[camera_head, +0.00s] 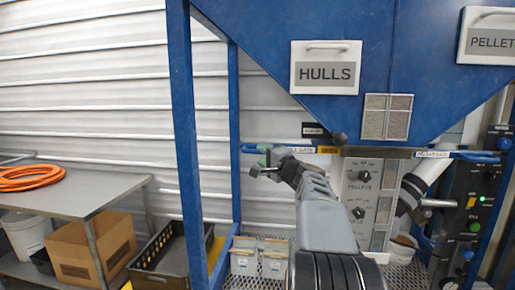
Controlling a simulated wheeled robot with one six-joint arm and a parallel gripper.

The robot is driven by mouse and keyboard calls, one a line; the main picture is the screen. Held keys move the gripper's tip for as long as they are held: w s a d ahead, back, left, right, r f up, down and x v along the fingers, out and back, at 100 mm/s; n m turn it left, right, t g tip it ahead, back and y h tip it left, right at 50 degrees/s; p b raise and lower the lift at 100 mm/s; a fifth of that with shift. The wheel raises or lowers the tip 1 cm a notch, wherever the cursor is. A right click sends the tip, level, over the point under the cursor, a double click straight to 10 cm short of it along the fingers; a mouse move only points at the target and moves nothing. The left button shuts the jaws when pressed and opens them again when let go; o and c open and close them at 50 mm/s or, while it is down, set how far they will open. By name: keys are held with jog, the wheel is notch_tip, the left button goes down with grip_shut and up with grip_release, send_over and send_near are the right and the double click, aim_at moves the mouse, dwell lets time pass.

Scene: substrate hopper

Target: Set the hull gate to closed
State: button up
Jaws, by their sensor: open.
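The blue hopper (290,35) carries a HULLS sign (326,68). A dark round knob (340,139) sits near this strip at the hopper's lower tip. I cannot tell which gate it belongs to or the hull gate's position. My gripper (262,165) is open, just left of and below the label, by the blue rail. A small green part shows at its jaws. Contact with anything cannot be made out.
A control panel with PELLETS knobs (364,176) stands right of my arm, near the pellet gate label (433,154). A blue post (185,140) stands left of my gripper. White bins (244,258) sit below. A metal table (85,195) with an orange hose (30,177) is far left.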

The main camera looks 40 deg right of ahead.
aim_at(260, 153)
jog(key=shift+w+r+p, duration=0.2)
jog(key=shift+w+p, duration=0.25)
jog(key=shift+w, duration=1.2)
grip_shut()
